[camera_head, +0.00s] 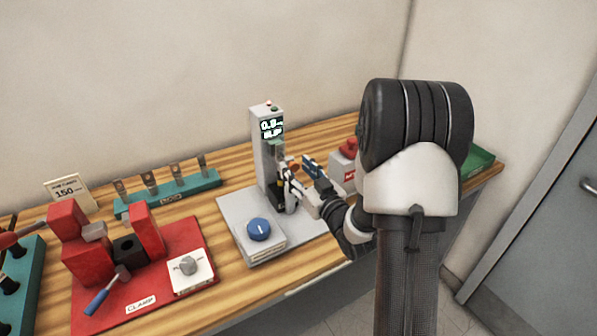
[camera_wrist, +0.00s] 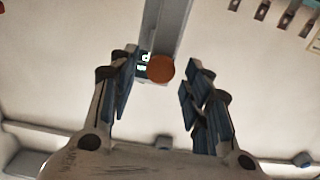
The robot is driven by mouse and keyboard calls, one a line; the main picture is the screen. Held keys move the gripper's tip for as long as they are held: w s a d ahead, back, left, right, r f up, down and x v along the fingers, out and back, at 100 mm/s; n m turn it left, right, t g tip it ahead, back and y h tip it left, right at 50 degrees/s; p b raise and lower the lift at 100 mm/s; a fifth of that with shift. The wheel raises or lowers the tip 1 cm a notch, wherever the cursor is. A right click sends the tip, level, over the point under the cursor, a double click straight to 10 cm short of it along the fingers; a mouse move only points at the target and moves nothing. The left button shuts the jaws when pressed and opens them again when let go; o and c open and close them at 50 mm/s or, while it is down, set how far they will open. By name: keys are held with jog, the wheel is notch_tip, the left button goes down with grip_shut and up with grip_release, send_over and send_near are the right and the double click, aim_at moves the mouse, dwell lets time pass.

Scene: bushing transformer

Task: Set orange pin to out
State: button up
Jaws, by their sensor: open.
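The orange pin shows in the wrist view as a round orange-brown end (camera_wrist: 160,68), in front of a grey column (camera_wrist: 172,22). My gripper (camera_wrist: 158,90) is open, with one blue-padded finger on each side of the pin's line; the pin appears nearer the left finger. I cannot tell whether that finger touches it. In the head view my gripper (camera_head: 300,172) is at the right side of the grey device (camera_head: 265,130) with a lit display. A small orange spot (camera_head: 293,167) shows between the fingers there, partly hidden by them.
A blue knob (camera_head: 259,229) sits on the device's grey base. A red clamp fixture (camera_head: 150,238) stands at left, with a teal rack (camera_head: 170,193) behind it. A green tray (camera_head: 478,161) lies at far right.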

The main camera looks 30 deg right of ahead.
grip_shut()
dwell(0.4)
